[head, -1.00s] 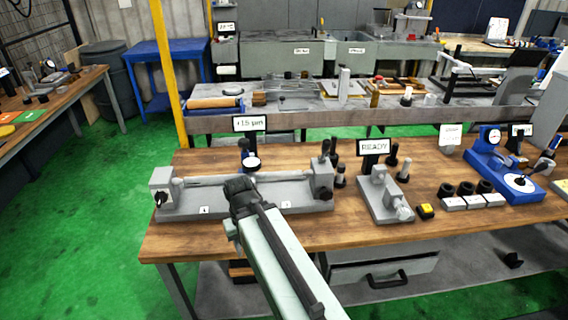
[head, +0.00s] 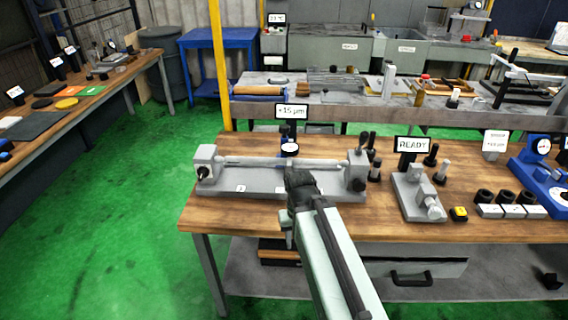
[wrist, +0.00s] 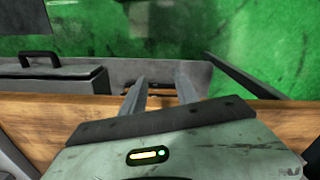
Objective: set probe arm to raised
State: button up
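A grey bench-centre fixture (head: 265,184) stands on the wooden bench, with a thin bar (head: 285,162) held between its two end blocks. A dark post with a round white dial (head: 289,149) stands behind the bar, under a "+15 µm" sign (head: 291,111). I cannot tell for sure which part is the probe arm or how it is set. My gripper (head: 299,180) is in front of the fixture's right half and hides part of its base. In the wrist view my gripper (wrist: 160,92) has two fingers apart with nothing between them.
A blue gauge stand (head: 540,175) is far right. Green floor (head: 110,220) is free at left.

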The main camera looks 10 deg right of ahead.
aim_at(289, 148)
jog(key=z, duration=0.25)
jog(key=i, duration=0.25)
jog(key=u, duration=0.2)
jog(key=k, duration=0.5)
jog(key=u, duration=2.4)
jog(key=k, duration=0.65)
jog(key=u, duration=0.5)
jog(key=i, duration=0.45)
jog(key=z, duration=0.05)
